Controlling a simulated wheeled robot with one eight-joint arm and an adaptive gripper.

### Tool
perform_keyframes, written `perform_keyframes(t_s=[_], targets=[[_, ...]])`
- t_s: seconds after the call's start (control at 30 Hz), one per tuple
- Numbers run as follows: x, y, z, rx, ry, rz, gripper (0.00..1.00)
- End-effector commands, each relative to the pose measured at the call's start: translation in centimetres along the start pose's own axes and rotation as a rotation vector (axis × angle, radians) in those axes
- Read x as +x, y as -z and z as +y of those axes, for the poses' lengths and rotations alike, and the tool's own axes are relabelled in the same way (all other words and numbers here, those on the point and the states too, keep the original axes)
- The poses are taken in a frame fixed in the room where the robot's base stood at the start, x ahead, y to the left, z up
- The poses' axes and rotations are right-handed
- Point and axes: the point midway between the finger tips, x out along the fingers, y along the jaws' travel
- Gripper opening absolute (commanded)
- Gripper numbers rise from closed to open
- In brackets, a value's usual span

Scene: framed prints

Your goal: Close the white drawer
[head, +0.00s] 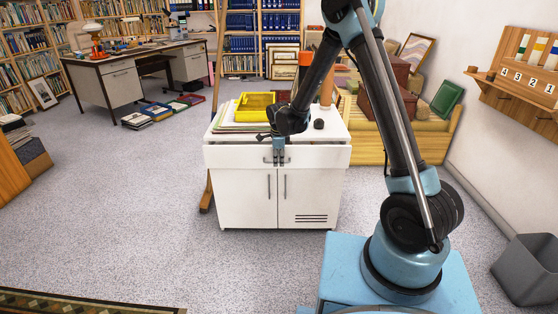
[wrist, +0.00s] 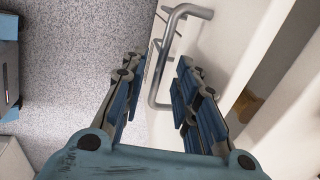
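The white drawer (head: 325,157) is at the top of a white cabinet, and its front stands out from the cabinet body, partly open. In the wrist view the drawer front (wrist: 228,45) shows, with a gap behind it at the right. Its grey bar handle (wrist: 166,62) shows there between my fingers. My gripper (head: 278,158) is at the middle of the drawer front, pointing down. In the wrist view my gripper (wrist: 160,78) is open, with a finger on each side of the handle. I cannot tell whether either finger touches it.
The cabinet's two lower doors (head: 250,198) are shut. A yellow tray (head: 252,107) and papers lie on its top, with an orange-topped cylinder behind. A wooden bench (head: 430,140) stands to the right, and a grey bin (head: 527,272) is at far right.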

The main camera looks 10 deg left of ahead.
Motion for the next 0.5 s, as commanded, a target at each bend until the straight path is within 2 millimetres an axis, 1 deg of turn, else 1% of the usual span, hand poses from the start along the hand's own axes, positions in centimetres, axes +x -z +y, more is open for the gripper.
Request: perform_keyframes(t_s=[0.1,0.13,0.23,0.27,0.5], targets=[[-0.02,0.0,0.0,0.0,0.0,0.0,0.28],[-0.02,0.0,0.0,0.0,0.0,0.0,0.26],[-0.03,0.0,0.0,0.0,0.0,0.0,0.03],[-0.03,0.0,0.0,0.0,0.0,0.0,0.0],[0.0,-0.01,-0.17,0.0,0.0,0.0,0.0]])
